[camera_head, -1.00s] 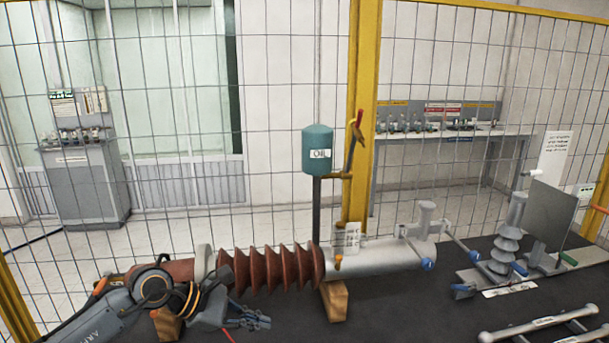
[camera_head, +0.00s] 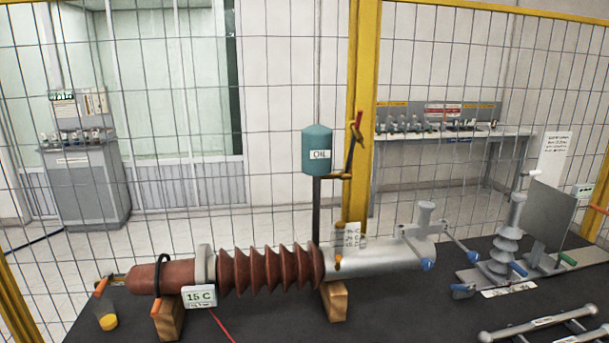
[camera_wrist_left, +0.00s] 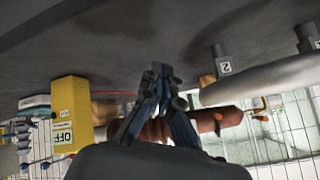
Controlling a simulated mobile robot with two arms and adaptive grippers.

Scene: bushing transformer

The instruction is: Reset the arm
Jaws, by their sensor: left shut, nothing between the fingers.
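My left arm is out of the head view. My left gripper (camera_wrist_left: 160,75) shows in the left wrist view, its fingers together and nothing held between them. The wrist picture looks upside down, with the dark table top above. Behind the gripper in that view is part of the red-brown bushing (camera_wrist_left: 205,120). In the head view the ribbed bushing (camera_head: 270,270) lies across two wooden blocks, fully uncovered. My right gripper is in neither view.
A "15 C" sign (camera_head: 199,296) stands before the bushing. A yellow cap (camera_head: 108,322) lies at the left. A teal oil tank (camera_head: 317,150) stands behind. Metal rails (camera_head: 540,324) lie at front right. A yellow "OFF" box (camera_wrist_left: 70,112) is left in the wrist view. A mesh fence closes the back.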

